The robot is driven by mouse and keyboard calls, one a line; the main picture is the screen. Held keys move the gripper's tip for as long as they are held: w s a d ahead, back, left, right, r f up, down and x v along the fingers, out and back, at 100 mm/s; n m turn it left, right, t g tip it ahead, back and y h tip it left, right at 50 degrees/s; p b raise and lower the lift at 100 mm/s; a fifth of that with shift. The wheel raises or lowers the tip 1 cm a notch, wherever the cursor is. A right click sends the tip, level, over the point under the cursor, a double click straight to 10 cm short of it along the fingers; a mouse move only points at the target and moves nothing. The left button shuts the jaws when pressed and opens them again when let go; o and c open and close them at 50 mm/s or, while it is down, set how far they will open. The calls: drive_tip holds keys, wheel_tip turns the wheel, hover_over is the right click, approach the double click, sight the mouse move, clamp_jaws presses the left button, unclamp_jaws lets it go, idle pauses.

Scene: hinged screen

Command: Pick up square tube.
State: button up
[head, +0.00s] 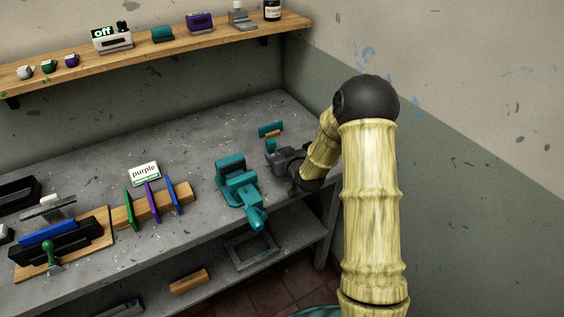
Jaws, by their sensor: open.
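I cannot tell for sure which thing is the square tube. My gripper (279,160) is dark grey and low over the right part of the grey workbench, right of the teal vise (237,184). Small teal pieces lie just beyond it: a bar (270,128) with an orange-brown piece (272,134) against it, and a smaller teal piece (270,146) close to the fingers. Whether the fingers touch that piece is too small to tell. The jaws are open, and I see nothing held. My arm hides part of the bench's right end.
A wooden rack (124,217) with green, purple and blue plates stands left of the vise by a "purple" sign (145,174). Farther left is a wooden board (100,247) with tools. A wall shelf (180,57) runs behind. A wooden block (188,281) lies on the lower shelf.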

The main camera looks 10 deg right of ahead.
idle(0.5)
drive_tip(key=c, duration=1.1)
wheel_tip(320, 180, up, 10)
drive_tip(key=shift+r+b, duration=0.1)
drive_tip(key=shift+b, duration=0.2)
